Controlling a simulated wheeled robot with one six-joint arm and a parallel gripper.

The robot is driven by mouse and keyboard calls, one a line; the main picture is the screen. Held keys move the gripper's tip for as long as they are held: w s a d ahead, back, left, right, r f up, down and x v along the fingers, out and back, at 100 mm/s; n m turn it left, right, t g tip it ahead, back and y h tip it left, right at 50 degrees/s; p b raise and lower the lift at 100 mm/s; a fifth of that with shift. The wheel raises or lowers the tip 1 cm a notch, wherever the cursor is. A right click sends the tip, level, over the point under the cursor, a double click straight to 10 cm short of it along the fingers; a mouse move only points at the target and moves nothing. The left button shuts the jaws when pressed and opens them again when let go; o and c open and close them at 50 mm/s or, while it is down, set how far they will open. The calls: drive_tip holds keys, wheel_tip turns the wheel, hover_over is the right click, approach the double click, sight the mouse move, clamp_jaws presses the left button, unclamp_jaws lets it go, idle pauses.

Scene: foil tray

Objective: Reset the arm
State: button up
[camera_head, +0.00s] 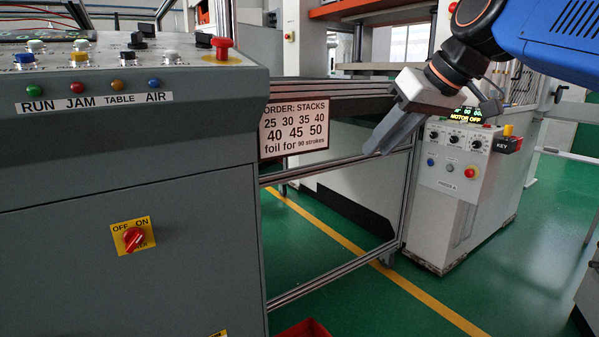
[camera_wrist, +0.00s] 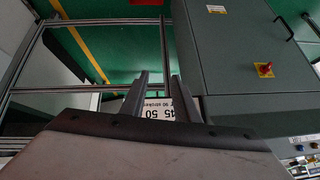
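My gripper (camera_head: 380,146) hangs at the end of my blue arm in the right half of the head view. Its grey fingers slant down and to the left, in front of the metal frame rails. In the wrist view my gripper (camera_wrist: 158,82) shows two dark fingers standing apart with a gap between them. Nothing is held in that gap; part of the order sign (camera_wrist: 158,108) shows behind it. In the head view the order sign (camera_head: 294,129) is left of the fingers and apart from them in the picture.
A grey control cabinet (camera_head: 130,240) with buttons and a red rotary switch (camera_head: 134,238) fills the left. A white control box (camera_head: 455,160) reading "MOTOR OFF" stands behind my gripper. A red tray (camera_head: 305,328) is low at the bottom. Green floor (camera_head: 345,290) is open beyond the frame.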

drive_tip(key=s+d+f+m+h, duration=0.1)
drive_tip(key=s+d+f, duration=0.3)
drive_tip(key=f, duration=0.7)
drive_tip(key=s+d+f+m+h, duration=0.2)
drive_tip(key=s+d+f, duration=0.2)
drive_tip(key=s+f, duration=0.4)
drive_tip(key=s+d+f+m+g+h, duration=0.1)
drive_tip(key=s+d+f, duration=0.4)
drive_tip(key=f, duration=0.9)
drive_tip(key=shift+s+f+m+h, duration=0.4)
drive_tip(key=shift+s+m, duration=0.25)
drive_tip(key=shift+m, duration=0.05)
